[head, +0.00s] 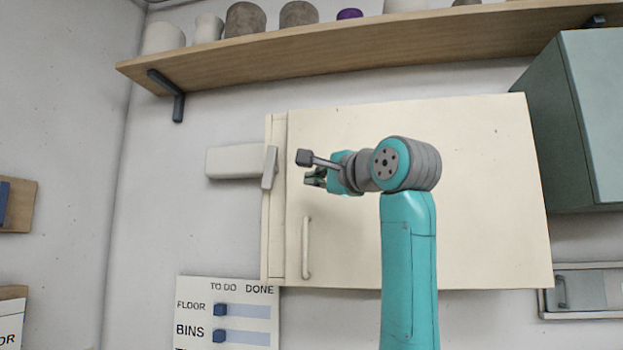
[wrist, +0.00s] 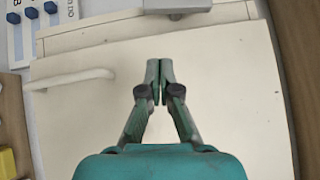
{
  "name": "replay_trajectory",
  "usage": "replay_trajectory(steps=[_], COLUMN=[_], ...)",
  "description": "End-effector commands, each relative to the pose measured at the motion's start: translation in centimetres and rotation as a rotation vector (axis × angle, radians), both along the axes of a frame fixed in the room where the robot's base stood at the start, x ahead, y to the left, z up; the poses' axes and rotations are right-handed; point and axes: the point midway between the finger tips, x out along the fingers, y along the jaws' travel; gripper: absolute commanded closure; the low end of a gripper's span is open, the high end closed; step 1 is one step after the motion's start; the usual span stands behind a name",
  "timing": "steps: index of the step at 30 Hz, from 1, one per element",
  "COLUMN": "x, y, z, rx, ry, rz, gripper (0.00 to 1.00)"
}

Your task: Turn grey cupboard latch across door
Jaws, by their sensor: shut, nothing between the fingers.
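The cream cupboard (head: 470,220) hangs on the wall with its door shut. Its grey latch (head: 269,167) is a short bar standing upright on the cupboard's left frame strip, beside the door's edge and not across the door. In the wrist view the latch (wrist: 178,5) shows at the top edge, partly cut off. My gripper (head: 313,178) is in front of the door's upper left part, to the right of the latch and apart from it. In the wrist view the fingertips (wrist: 159,65) are together and empty, pointing toward the latch side.
A pale door handle (head: 307,247) stands below my gripper. A pale block (head: 232,161) sits on the wall left of the latch. A wooden shelf (head: 330,50) with pots runs above. A to-do board (head: 228,312) hangs below left. A green cabinet (head: 585,120) is at right.

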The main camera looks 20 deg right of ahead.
Motion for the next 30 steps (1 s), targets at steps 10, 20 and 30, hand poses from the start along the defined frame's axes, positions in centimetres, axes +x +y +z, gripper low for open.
replay_trajectory(steps=[10, 20, 30], x=[6.5, 8.8, 9.1], y=[1.0, 3.9, 4.2], z=[0.6, 1.2, 1.2], rx=[0.0, -0.002, -0.002], ry=[0.003, -0.001, 0.0], rz=[-0.001, 0.0, -0.002], gripper=[1.0, 1.0, 1.0])
